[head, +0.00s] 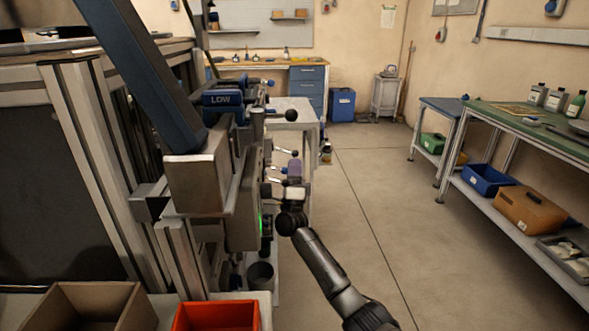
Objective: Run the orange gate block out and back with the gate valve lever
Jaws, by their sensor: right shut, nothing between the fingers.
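A machine with a metal frame fills the left side of the head view. Levers with black ball knobs stick out from its right side; one knob (291,115) is high and another (294,153) is lower. I cannot tell which one is the gate valve lever. I cannot make out the orange gate block. My right gripper (292,180) is beside the machine's right face, below the lower knob. It is shut and empty. Its fingertips are small here, and I cannot tell whether they touch a lever. My left gripper is not in view.
A blue block marked LOW (222,98) sits on the machine. A red-orange bin (216,316) and a brown bin (88,308) stand at the lower left. A green-topped bench (525,121) stands at the right. The floor (380,185) between is clear.

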